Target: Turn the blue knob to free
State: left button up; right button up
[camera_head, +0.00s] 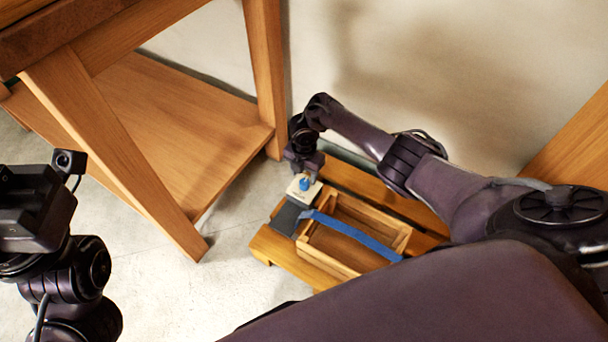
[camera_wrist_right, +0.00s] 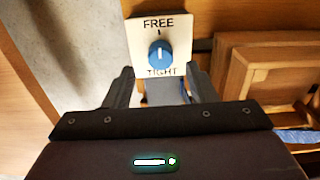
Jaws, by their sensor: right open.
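The blue knob (camera_wrist_right: 160,54) sits on a white plate (camera_wrist_right: 143,27) marked FREE at the top and TIGHT at the bottom in the right wrist view. A white line on the knob stands upright in that view; I cannot tell which end is its pointer. In the head view the knob (camera_head: 306,184) is small, on the bench's left end. My right gripper (camera_wrist_right: 160,77) is open, its two fingers apart on either side below the knob, not closed on it. It also shows in the head view (camera_head: 304,166), just above the plate.
A wooden tray (camera_head: 403,240) with a blue strap (camera_head: 350,230) lies on the low slatted bench (camera_head: 276,252), beside the plate. A dark pad (camera_head: 286,217) is in front of the plate. A wooden table (camera_head: 150,130) stands to the left, and a wall is behind.

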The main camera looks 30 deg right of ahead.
aim_at(304, 182)
jog(key=shift+r+p, duration=0.55)
jog(key=shift+r, duration=1.1)
